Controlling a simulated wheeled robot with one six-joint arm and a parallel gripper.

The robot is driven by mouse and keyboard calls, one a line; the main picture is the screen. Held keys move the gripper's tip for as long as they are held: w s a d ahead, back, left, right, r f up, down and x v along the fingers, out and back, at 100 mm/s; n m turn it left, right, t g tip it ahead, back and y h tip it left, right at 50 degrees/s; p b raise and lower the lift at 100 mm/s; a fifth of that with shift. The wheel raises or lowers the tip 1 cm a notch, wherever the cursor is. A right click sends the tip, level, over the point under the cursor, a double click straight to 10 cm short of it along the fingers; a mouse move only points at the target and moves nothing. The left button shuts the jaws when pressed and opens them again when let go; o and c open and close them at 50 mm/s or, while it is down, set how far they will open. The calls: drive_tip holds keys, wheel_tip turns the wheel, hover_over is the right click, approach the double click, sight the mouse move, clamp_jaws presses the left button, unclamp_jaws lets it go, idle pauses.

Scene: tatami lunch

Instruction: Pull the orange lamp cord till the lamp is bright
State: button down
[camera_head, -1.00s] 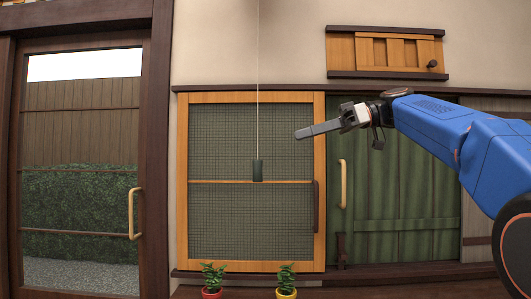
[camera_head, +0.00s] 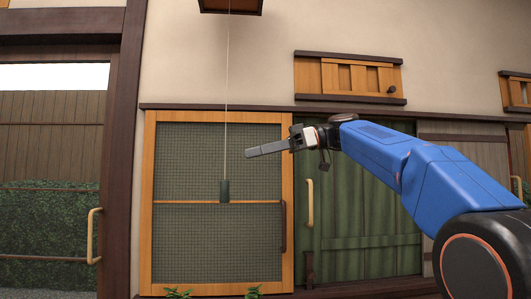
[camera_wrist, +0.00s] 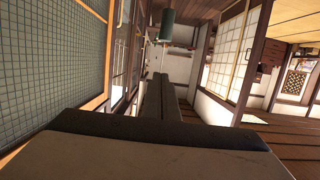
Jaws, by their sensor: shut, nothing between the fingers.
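A thin pale cord (camera_head: 227,90) hangs from a dark wooden-edged thing (camera_head: 231,5), perhaps the lamp, cut off at the top of the head view. A dark green cylindrical pull (camera_head: 224,191) is on its lower end. I see no orange cord, and whether the lamp is lit does not show. My gripper (camera_head: 249,152) points left, shut and empty. In the picture its tips are right of the cord and above the pull; the depth between them is unclear. In the wrist view a green cylinder (camera_wrist: 167,24), likely the pull, shows beyond the shut fingers (camera_wrist: 157,90).
Behind the cord is a wood-framed mesh panel (camera_head: 180,240) with a dark handle. A green plank door (camera_head: 350,215) with a pale handle stands right of it. A small slatted cabinet (camera_head: 345,75) is above. A glass door (camera_head: 50,130) is at left. Plant tops (camera_head: 253,292) show below.

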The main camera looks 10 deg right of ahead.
hover_over(225, 191)
drive_tip(key=w+d, duration=0.1)
drive_tip(key=d, duration=0.2)
drive_tip(key=f, duration=0.1)
drive_tip(key=shift+w+f, duration=0.15)
drive_tip(key=shift+f, duration=2.05)
drive_tip(key=shift+f, duration=2.1)
